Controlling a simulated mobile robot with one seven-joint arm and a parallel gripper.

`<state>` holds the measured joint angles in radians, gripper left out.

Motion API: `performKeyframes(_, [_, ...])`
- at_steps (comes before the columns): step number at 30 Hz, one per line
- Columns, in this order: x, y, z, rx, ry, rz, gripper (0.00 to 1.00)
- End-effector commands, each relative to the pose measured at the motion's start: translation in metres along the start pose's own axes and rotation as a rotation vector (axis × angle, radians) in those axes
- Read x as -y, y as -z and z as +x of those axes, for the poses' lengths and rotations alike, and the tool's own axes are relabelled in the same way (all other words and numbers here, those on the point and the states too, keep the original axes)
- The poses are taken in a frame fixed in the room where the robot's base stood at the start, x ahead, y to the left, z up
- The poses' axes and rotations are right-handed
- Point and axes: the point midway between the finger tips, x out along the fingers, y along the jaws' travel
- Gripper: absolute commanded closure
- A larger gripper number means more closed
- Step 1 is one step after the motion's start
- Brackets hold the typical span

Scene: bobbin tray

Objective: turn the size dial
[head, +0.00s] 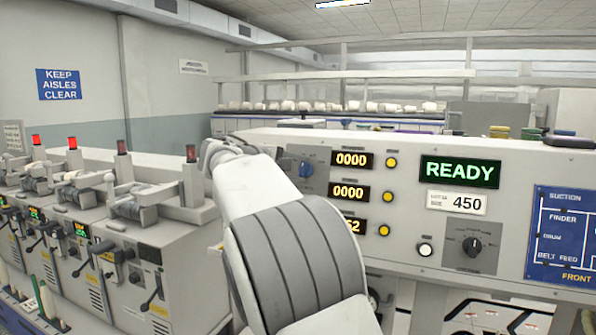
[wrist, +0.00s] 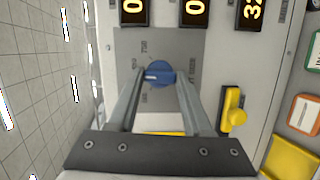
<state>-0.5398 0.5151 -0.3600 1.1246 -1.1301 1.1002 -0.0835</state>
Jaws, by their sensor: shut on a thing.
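A blue dial (wrist: 158,74) sits on a grey plate with small numbers around it, of which 750 is the clearest. My gripper (wrist: 158,82) has its two fingers on either side of this dial and is shut on it. The blue dial also shows in the head view (head: 306,169), just right of my arm, which hides my gripper there. A card (head: 458,203) on the panel reads 450, with small size lettering. A black dial (head: 472,246) stands below that card, apart from my gripper.
A green display (head: 460,172) reads READY. Amber counters (head: 351,160) and yellow buttons (head: 391,162) run beside the blue dial. A yellow knob (wrist: 233,108) sticks out right of my fingers in the wrist view. A row of machine units (head: 110,240) stands at left.

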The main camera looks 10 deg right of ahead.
Motion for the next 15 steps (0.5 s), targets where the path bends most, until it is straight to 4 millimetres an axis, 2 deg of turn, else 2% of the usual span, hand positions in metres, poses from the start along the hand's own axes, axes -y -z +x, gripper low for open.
performKeyframes(6, [-0.0005, -0.0002, 0.0003, 0.001, 0.041, 0.139, 1.0])
performKeyframes(15, [-0.001, -0.0001, 0.0001, 0.0, 0.071, 0.243, 1.0])
